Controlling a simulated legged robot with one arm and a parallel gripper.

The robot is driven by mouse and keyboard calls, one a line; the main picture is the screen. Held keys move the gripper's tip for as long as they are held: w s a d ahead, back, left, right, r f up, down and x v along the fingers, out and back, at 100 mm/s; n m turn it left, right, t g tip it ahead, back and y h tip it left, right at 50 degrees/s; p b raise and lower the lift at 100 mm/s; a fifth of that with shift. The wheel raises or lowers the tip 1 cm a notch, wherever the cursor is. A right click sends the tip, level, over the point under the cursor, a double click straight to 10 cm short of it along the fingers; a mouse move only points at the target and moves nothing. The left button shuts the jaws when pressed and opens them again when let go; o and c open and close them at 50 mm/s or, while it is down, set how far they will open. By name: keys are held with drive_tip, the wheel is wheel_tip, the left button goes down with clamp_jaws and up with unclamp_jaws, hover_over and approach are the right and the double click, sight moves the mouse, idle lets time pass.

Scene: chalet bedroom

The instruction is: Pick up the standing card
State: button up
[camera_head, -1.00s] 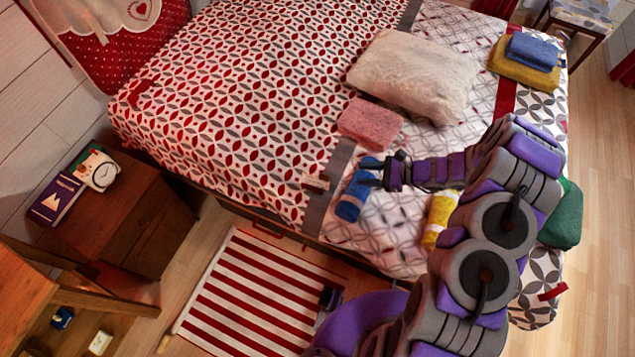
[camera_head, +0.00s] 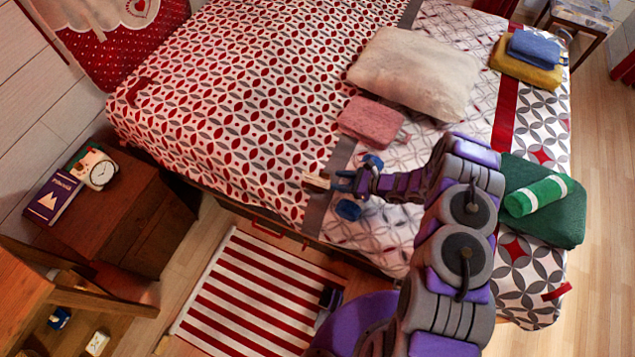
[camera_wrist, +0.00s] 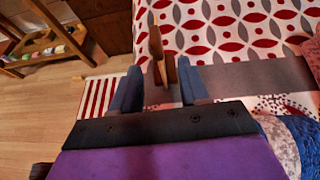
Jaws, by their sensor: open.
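The standing card (camera_head: 316,181) is a small pale tan piece upright on the bed near its side edge, on the grey band. In the wrist view the card (camera_wrist: 156,48) shows nearly edge-on, with a wooden-brown face, upright between the two blue fingers and reaching beyond their tips. My gripper (camera_head: 342,181) is open, just right of the card in the head view. In the wrist view my gripper (camera_wrist: 160,84) has a finger on each side of the card's lower part, with visible gaps. Whether either finger touches it, I cannot tell.
A blue roll (camera_head: 348,210) lies under my wrist, partly hidden. A pink folded towel (camera_head: 371,122) and cream pillow (camera_head: 415,74) lie further back. The patterned bedspread left of the card is clear.

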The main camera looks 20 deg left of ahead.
drive_tip(key=b, duration=0.1)
hover_over(321, 187)
drive_tip(key=shift+w+f, duration=0.15)
drive_tip(key=shift+f, duration=1.35)
drive_tip(key=shift+c, duration=0.3)
clamp_jaws()
